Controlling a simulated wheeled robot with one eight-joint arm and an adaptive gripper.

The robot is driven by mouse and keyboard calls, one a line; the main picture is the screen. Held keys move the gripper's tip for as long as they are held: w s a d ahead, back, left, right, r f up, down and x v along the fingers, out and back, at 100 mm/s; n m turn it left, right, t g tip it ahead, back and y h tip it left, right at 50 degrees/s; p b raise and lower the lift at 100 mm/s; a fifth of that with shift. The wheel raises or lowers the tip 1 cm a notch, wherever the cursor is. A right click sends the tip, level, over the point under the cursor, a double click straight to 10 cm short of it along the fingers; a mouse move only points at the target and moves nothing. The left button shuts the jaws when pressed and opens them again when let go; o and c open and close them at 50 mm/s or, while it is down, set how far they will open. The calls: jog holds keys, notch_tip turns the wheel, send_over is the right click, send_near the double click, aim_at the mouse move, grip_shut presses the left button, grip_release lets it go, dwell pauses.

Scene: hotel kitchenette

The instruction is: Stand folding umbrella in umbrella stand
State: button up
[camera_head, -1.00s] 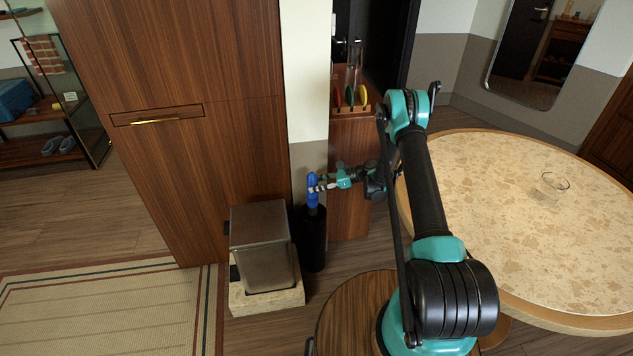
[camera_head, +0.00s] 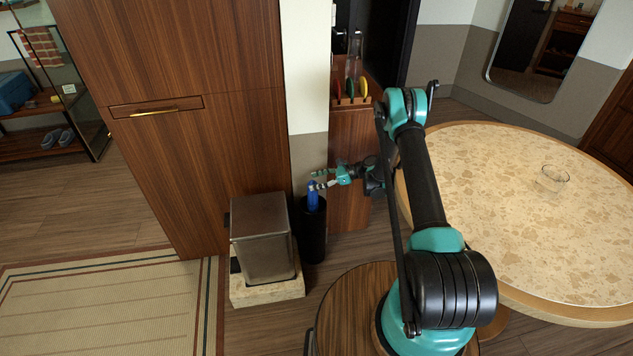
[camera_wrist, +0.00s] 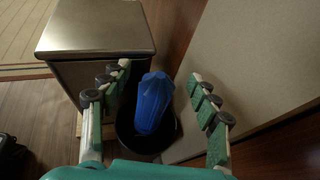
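The blue folding umbrella (camera_head: 313,196) stands in the black umbrella stand (camera_head: 314,240), with its upper part above the rim. In the wrist view the umbrella (camera_wrist: 153,102) leans a little inside the round dark stand (camera_wrist: 140,141). My gripper (camera_head: 322,179) is at the umbrella's top, just above the stand. In the wrist view my gripper (camera_wrist: 160,92) is open, with its fingers spread apart on either side of the umbrella and gaps to both. The umbrella's lower part is hidden inside the stand.
A metal bin (camera_head: 262,238) on a pale stone base stands close left of the stand. A tall wooden cabinet (camera_head: 190,150) and a wall are behind. A round table (camera_head: 500,210) with a glass bowl (camera_head: 553,176) is at right. Open floor lies at left.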

jog(key=shift+r, duration=0.1)
notch_tip(320, 180, up, 10)
dwell(0.7)
dwell(0.8)
jog(key=s+d+r+n+t+h, duration=0.2)
jog(key=s+d+r+n+h, duration=0.5)
jog(key=s+d+r, duration=0.75)
jog(key=s+d+n+t+h, duration=0.1)
jog(key=s+d+n+h, duration=0.2)
jog(key=s, duration=0.8)
jog(key=s+d+r+n+h, duration=0.1)
jog(key=s+d+n+h, duration=0.2)
jog(key=s+d+n, duration=0.5)
jog(key=s+d, duration=0.2)
jog(key=s, duration=0.2)
jog(key=shift+s+r+t, duration=0.3)
jog(key=shift+t, duration=0.1)
